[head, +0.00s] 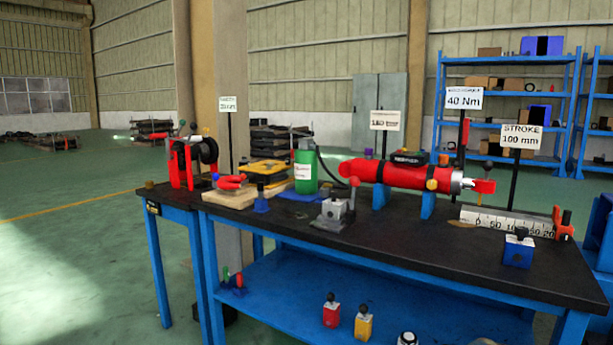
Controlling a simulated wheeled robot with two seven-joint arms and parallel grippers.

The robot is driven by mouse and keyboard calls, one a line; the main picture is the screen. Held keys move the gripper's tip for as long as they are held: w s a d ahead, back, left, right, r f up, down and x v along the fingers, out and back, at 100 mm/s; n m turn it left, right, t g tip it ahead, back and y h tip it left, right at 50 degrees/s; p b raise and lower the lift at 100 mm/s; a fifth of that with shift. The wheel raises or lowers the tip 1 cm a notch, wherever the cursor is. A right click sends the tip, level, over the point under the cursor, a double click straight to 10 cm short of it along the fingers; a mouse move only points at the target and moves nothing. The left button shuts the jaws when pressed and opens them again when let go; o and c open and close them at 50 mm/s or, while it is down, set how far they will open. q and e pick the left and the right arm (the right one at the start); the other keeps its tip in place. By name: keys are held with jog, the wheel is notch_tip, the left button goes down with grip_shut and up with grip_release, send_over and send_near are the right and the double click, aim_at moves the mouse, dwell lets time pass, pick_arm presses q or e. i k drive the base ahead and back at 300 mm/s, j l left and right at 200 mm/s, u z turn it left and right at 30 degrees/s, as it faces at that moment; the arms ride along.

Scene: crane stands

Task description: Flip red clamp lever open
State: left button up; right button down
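A red clamp-like piece with a handle (230,182) lies low on a light wooden board (226,198) near the left end of the black-topped workbench (400,253). Another red piece (562,223) stands at the right end of a white ruled scale (505,220). I cannot tell for sure which red part is the clamp lever, or whether it is open. Neither of my grippers shows in the head view.
A large red cylinder (400,174) rests on blue supports at the back. A green bottle (305,168), a yellow-black case (265,171) and a red-black reel device (190,163) stand left. A blue block (518,250) sits front right. The front middle bench top is mostly clear.

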aim_at(354, 181)
jog(key=i+j, duration=0.2)
jog(key=i+j+z, duration=0.1)
jog(key=j, duration=0.3)
jog(key=i+j, duration=0.25)
jog(key=j+z, duration=0.05)
jog(key=j, duration=0.05)
